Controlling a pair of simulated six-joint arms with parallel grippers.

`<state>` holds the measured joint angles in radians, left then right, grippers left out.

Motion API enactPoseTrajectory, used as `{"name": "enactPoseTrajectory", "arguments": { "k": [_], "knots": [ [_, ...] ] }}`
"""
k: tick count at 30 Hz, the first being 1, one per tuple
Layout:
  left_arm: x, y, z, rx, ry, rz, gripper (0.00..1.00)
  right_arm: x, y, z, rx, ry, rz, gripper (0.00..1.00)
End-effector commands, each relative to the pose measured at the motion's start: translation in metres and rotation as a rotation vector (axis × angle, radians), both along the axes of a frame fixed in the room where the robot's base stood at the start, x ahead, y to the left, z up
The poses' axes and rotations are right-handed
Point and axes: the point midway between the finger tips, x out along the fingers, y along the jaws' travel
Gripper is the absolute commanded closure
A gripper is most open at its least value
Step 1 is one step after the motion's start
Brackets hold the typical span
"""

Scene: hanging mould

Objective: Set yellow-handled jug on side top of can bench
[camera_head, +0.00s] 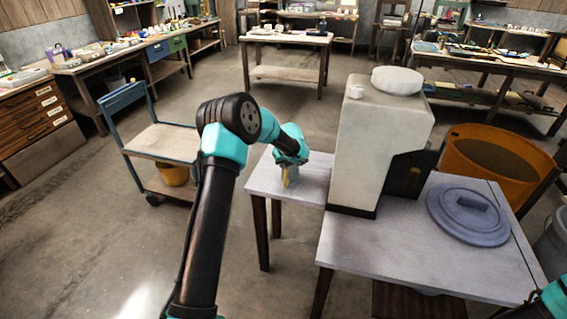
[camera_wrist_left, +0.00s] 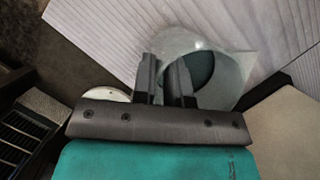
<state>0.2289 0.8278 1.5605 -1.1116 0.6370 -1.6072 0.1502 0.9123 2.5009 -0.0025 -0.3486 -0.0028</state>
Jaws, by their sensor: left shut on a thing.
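The jug's yellow handle (camera_head: 286,177) shows just below my left gripper (camera_head: 288,165) in the head view, over the side top (camera_head: 312,187) of the can bench (camera_head: 390,240). The rest of the jug is mostly hidden by the gripper there. In the left wrist view, the jug (camera_wrist_left: 222,70) is a pale, round-mouthed vessel with a dark inside. The fingers of my left gripper (camera_wrist_left: 165,78) stand at its near side, shut on it. Whether its base touches the side top cannot be told. My right gripper is out of view.
A tall pale machine (camera_head: 375,140) stands right of the side top. A blue-grey lid (camera_head: 468,212) lies on the main bench, and an orange tub (camera_head: 490,165) stands behind it. A blue-framed cart (camera_head: 160,142) is to the left, with open floor between.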

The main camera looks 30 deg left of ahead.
Motion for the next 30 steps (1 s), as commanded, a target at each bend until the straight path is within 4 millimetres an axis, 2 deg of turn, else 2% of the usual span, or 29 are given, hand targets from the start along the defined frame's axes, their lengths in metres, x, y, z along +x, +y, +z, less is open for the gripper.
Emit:
{"name": "enactPoseTrajectory", "arguments": {
  "k": [4, 5, 12, 23, 30],
  "knots": [
    [0.0, 0.0, -0.002, 0.0, -0.001, 0.0, 1.0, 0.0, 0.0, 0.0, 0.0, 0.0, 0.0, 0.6],
    [0.0, 0.0, -0.002, 0.0, 0.0, 0.0, 0.84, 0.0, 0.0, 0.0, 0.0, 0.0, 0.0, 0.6],
    [0.0, 0.0, -0.002, 0.0, 0.0, 0.0, 0.61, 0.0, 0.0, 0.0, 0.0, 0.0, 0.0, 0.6],
    [0.0, -0.001, 0.002, 0.001, -0.001, 0.0, 0.61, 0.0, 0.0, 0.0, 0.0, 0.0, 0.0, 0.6],
    [-0.006, -0.01, 0.029, 0.0, -0.003, -0.001, 0.61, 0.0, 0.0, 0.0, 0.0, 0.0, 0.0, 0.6]
  ]
}}
